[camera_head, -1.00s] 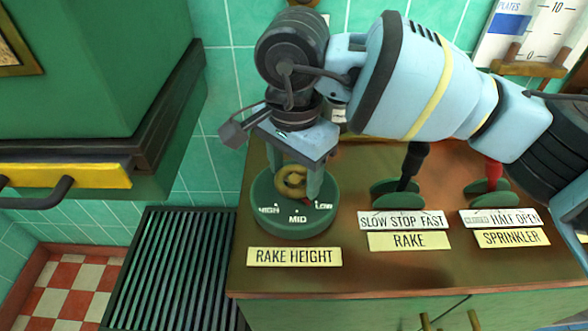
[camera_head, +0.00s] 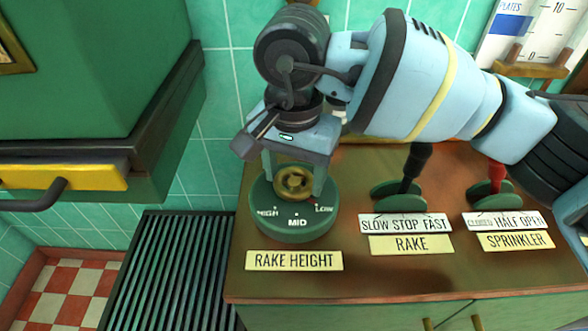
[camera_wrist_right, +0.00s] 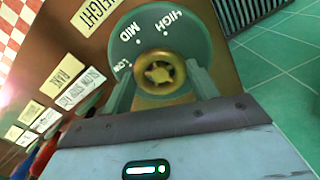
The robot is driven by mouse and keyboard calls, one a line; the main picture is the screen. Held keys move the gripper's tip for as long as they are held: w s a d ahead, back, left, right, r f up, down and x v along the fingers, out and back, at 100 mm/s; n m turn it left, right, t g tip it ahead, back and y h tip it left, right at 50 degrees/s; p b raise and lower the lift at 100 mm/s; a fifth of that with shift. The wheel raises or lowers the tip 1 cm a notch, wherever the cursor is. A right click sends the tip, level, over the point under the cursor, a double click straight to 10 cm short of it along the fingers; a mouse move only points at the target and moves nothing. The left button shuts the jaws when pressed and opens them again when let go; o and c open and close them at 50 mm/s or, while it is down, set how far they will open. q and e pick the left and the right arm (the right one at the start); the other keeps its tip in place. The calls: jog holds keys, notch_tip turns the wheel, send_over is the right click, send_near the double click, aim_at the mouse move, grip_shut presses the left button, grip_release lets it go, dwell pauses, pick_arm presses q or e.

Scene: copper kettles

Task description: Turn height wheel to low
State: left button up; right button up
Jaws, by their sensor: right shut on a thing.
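The brass height wheel (camera_head: 295,182) sits on a round green dial base (camera_head: 294,236) marked HIGH, MID and LOW, with the sign RAKE HEIGHT (camera_head: 294,260) in front. My right gripper (camera_head: 294,188) comes down from above, with one finger on each side of the wheel, and is shut on it. The wrist view also shows the wheel (camera_wrist_right: 160,73) between the two fingers (camera_wrist_right: 163,88). A small red mark shows near LOW in the head view; the wheel's exact setting is hard to read. My left gripper is not in view.
To the right on the brown counter (camera_head: 330,285) stand a black rake lever (camera_head: 413,165) and a red sprinkler lever (camera_head: 495,175), with labels in front. A slatted dark grate (camera_head: 165,270) lies at left, below a green cabinet with a yellow panel (camera_head: 70,177).

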aim_at(294, 180)
jog(key=o, duration=1)
jog(key=shift+r, duration=0.1)
jog(key=shift+r, duration=3.85)
